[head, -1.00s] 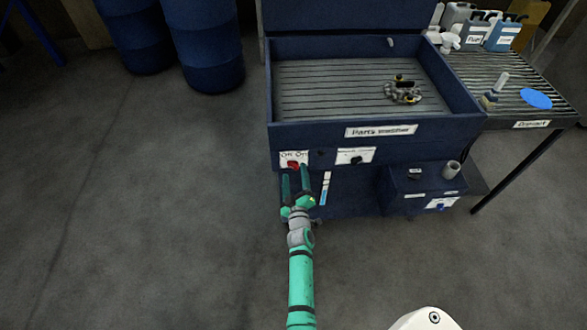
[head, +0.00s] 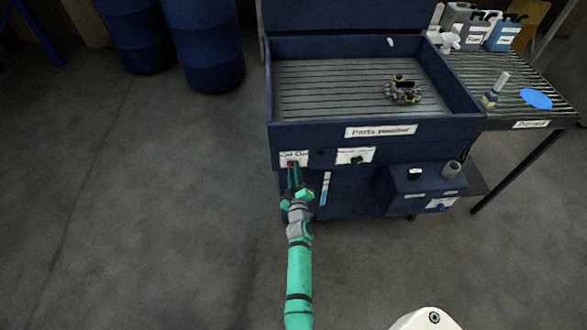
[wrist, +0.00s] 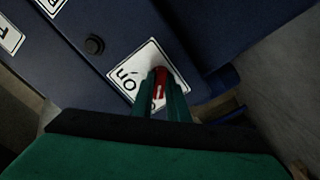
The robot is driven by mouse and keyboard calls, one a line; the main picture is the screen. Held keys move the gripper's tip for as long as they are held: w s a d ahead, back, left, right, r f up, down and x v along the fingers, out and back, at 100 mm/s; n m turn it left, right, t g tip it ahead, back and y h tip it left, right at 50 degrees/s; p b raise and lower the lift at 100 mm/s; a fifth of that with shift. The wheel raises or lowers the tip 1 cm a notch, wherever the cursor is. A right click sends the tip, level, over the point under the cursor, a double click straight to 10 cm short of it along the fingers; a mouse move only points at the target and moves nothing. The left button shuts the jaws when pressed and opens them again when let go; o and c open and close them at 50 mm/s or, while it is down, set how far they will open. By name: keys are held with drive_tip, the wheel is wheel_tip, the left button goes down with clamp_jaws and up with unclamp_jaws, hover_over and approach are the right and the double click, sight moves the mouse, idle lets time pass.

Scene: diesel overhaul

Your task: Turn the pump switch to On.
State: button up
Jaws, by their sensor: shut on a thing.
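The pump switch (wrist: 160,76) is a red knob on a white label plate (wrist: 128,68) on the front of the blue parts washer (head: 400,150). Lettering shows on the plate, partly hidden by my fingers; "On" can be read in part in the wrist view. My gripper (wrist: 160,90) is shut on the red knob, one finger on each side. In the head view my gripper (head: 294,172) reaches up to the plate from below, and only a little red shows above the fingertips.
A dark round button (wrist: 94,45) sits beside the switch plate. A second labelled plate with a black knob (head: 357,160) is farther right. A lower blue box (head: 425,180) juts out at right. Blue drums (head: 205,45) stand at back left; the floor at left is clear.

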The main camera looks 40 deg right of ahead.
drive_tip(key=m, duration=1.8)
drive_tip(key=shift+s+d+f, duration=0.1)
drive_tip(key=shift+s+d, duration=0.05)
drive_tip(key=shift+d, duration=0.05)
drive_tip(key=o, duration=1.5)
